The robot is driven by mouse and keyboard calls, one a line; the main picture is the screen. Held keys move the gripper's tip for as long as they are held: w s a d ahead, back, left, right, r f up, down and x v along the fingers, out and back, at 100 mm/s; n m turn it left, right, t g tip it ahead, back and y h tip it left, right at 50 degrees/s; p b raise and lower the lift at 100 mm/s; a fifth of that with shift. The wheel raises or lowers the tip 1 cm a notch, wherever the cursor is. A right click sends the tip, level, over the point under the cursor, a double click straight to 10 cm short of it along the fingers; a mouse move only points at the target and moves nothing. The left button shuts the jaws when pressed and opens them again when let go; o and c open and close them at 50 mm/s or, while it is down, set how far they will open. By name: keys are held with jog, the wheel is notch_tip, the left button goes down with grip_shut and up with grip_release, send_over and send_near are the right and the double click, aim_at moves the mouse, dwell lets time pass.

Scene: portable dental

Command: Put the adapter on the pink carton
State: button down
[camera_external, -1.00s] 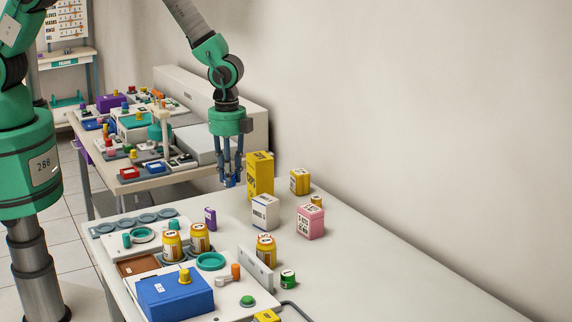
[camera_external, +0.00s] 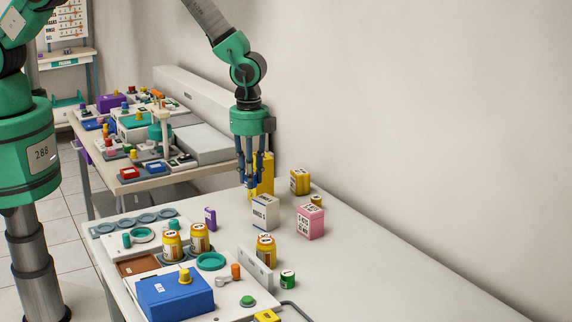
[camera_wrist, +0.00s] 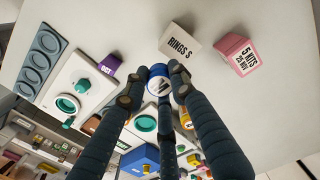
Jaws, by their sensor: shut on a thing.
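The pink carton (camera_external: 310,222) stands on the white table, right of a white carton. It also shows at the upper right of the wrist view (camera_wrist: 238,54), with printed text on its label and nothing on top. My gripper (camera_external: 251,182) hangs above the table, left of the pink carton and near the white carton. In the wrist view its fingers close around a small blue round piece with a white marked top (camera_wrist: 158,83), which looks like the adapter. In the outside view this piece is hard to tell from the blue fingers.
The white carton (camera_external: 264,213) stands between my gripper and the pink carton. A tall yellow box (camera_external: 263,170) is behind my gripper, and a yellow carton (camera_external: 300,181) stands farther back. The table's right side is clear.

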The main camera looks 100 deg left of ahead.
jog(key=shift+w, duration=0.1)
dwell(0.3)
jog(key=p, duration=0.2)
send_over(310, 208)
jog(key=shift+w+f, duration=0.1)
jog(key=shift+f, duration=0.65)
jog(key=shift+f, duration=0.1)
jog(key=shift+f, duration=1.65)
jog(key=shift+f, duration=0.2)
jog(key=c, duration=1.4)
grip_release()
jog(key=shift+c, duration=0.2)
jog(key=shift+r, duration=0.2)
